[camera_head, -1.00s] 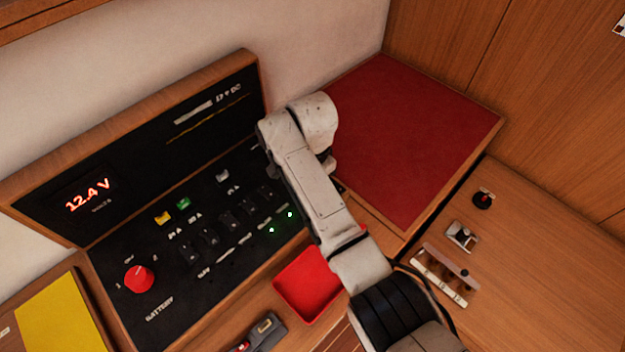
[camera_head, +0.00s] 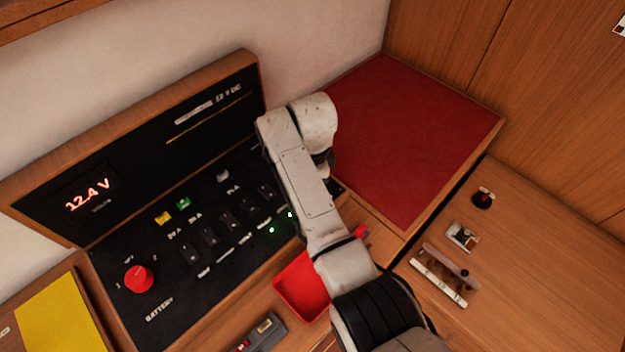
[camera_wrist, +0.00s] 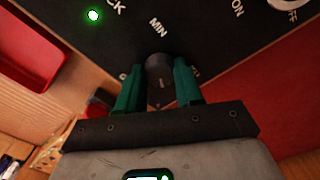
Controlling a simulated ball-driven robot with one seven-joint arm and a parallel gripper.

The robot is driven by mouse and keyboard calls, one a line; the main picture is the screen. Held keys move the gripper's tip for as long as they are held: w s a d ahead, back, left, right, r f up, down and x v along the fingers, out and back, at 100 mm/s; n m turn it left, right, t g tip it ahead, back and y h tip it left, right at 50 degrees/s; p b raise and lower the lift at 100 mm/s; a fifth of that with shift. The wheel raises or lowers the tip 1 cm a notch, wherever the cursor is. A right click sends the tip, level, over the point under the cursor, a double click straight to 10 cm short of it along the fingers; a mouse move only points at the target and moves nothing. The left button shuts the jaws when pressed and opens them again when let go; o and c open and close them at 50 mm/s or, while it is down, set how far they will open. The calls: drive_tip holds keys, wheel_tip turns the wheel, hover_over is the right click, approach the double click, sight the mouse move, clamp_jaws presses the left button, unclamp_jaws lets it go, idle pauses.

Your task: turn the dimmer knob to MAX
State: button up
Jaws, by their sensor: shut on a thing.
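The dimmer knob (camera_wrist: 159,70) is a small dark round knob on the black panel (camera_wrist: 215,45), seen in the wrist view. The label MIN is printed beside it; other lettering near it is partly covered by my fingers. My gripper (camera_wrist: 158,85) has its two green fingers on either side of the knob, shut on it. A pale mark shows on the knob's near face, but its exact pointing is hard to tell. In the head view my arm hides the knob and my gripper.
The panel (camera_head: 120,255) also carries a red battery knob (camera_head: 139,279), several dark switches and a 12.4 V display (camera_head: 88,196). A red tray (camera_head: 303,288) lies below the panel. A red mat (camera_head: 410,130) is at the right. A multimeter-like device (camera_head: 262,333) lies in front.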

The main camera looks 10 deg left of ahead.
drive_tip(key=shift+w+r, duration=0.1)
drive_tip(key=o, duration=1)
drive_tip(key=shift+o, duration=0.2)
wheel_tip(320, 180, up, 11)
drive_tip(key=shift+b, duration=0.3)
